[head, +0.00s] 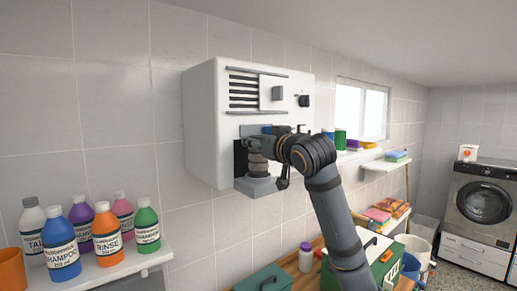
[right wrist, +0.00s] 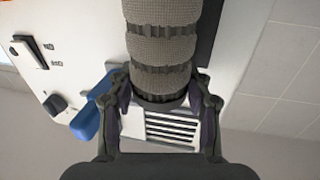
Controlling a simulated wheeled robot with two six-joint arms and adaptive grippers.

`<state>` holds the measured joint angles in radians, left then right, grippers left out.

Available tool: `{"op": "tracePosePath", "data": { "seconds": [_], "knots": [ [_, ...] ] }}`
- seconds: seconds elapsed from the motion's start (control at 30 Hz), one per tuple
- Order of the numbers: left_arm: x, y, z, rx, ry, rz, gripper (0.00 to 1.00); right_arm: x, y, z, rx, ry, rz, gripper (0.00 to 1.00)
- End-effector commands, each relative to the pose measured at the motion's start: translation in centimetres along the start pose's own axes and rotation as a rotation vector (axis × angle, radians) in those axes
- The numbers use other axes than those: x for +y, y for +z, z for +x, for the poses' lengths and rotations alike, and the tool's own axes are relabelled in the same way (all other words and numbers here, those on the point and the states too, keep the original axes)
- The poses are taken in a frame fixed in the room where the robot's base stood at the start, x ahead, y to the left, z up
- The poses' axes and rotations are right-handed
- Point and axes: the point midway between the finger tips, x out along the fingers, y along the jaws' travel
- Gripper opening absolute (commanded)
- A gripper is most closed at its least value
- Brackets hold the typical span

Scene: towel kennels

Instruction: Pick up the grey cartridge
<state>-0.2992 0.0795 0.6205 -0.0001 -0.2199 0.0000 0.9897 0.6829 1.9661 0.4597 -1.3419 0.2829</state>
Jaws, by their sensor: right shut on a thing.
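The grey cartridge (right wrist: 160,62) is a ribbed, mesh-textured cylinder in the right wrist view. My right gripper (right wrist: 160,88) is shut on it, with one finger on each side of its end. In the head view the cartridge (head: 257,165) stands upright under my right gripper (head: 258,143), in front of the dark opening of the white wall unit (head: 199,120). A grey ledge (head: 262,187) lies just below it. I cannot tell whether the cartridge touches the ledge. My left gripper is not in view.
A blue part (right wrist: 92,117) sits close beside one finger. The unit has a vent (head: 243,92) and a dark knob (head: 304,101). Several bottles, including an orange one (head: 107,237), stand on a shelf at left. A green box (head: 383,262) is below right.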

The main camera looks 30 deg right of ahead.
Motion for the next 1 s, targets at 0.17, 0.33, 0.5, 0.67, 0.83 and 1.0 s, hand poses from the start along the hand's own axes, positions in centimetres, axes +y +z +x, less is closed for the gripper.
{"op": "tracePosePath", "data": {
  "seconds": [0.17, 0.33, 0.5, 0.67, 0.83, 1.0],
  "knots": [
    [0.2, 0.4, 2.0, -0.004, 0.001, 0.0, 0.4, 0.1, -0.3, -2.1, 0.006, 0.002, -0.004, 0.16],
    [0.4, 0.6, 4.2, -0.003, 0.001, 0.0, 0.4, 0.1, -0.2, -6.3, 0.006, 0.003, -0.005, 0.16],
    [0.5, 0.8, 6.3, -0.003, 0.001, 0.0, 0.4, 0.1, -0.3, -11.0, 0.008, 0.002, -0.003, 0.16],
    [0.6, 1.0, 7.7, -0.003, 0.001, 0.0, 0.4, 0.0, -0.4, -15.0, 0.006, 0.002, -0.002, 0.16],
    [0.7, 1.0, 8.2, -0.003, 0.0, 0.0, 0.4, 0.0, -0.7, -17.4, 0.003, 0.001, -0.001, 0.16],
    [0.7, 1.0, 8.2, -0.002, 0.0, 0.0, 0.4, 0.0, -0.7, -18.1, 0.0, 0.001, 0.0, 0.16]
  ]
}}
